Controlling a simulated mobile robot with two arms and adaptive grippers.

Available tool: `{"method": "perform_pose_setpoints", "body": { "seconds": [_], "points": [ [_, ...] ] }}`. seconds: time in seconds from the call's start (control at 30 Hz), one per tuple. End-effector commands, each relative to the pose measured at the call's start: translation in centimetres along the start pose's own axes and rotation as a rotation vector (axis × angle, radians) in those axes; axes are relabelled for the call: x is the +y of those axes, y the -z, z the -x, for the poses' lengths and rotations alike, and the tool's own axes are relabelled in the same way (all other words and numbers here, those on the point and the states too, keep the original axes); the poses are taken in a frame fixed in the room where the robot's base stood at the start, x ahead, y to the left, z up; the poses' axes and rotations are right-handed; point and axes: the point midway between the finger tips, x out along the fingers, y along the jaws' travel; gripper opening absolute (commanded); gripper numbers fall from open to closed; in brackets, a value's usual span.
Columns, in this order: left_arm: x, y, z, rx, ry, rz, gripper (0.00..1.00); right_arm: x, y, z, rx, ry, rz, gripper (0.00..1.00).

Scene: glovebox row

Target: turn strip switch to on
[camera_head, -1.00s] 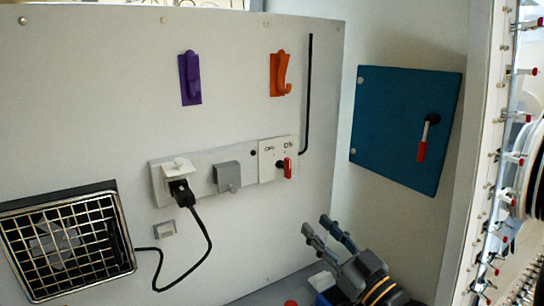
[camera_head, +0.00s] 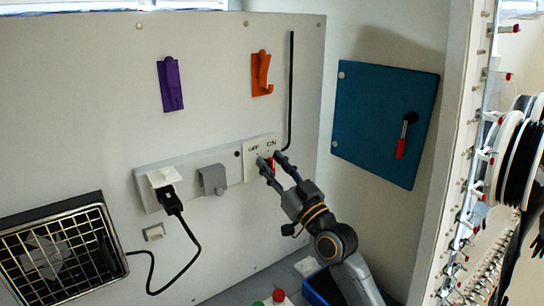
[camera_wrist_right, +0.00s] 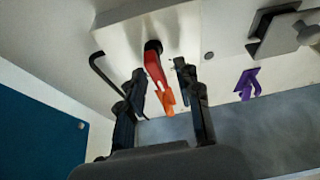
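The strip switch is a red lever (camera_head: 270,164) on a pale plate (camera_head: 250,172) marked OFF and ON, at the right end of the wall strip. Its handle shows below the ON mark, partly hidden by my fingers. My right gripper (camera_head: 271,158) is open, with its fingertips at the plate on either side of the lever. In the right wrist view the red lever (camera_wrist_right: 155,66) hangs from a black pivot between the two spread fingers, with gaps on both sides. My left gripper is not in view.
A grey covered socket (camera_head: 213,180) and a black plug (camera_head: 170,200) with a cable sit left of the switch. A purple hook (camera_head: 170,84) and an orange hook (camera_head: 261,74) are above. A blue panel (camera_head: 384,120) with a red-handled lever is on the right wall.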

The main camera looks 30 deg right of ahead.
Motion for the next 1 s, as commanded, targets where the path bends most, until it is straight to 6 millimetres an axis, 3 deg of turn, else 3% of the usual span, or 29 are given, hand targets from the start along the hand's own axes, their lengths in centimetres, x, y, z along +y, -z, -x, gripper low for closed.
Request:
{"method": "perform_pose_setpoints", "body": {
  "seconds": [0.37,0.53,1.0],
  "points": [
    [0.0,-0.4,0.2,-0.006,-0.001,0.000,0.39,-0.1,-0.1,-0.6,-0.001,0.001,-0.001,0.34],
    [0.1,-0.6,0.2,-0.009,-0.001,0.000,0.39,-0.1,-0.1,-0.6,-0.001,0.001,-0.001,0.00],
    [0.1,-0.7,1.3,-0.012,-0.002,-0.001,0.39,0.1,0.1,-0.7,-0.003,-0.026,-0.063,0.00]
  ]
}}
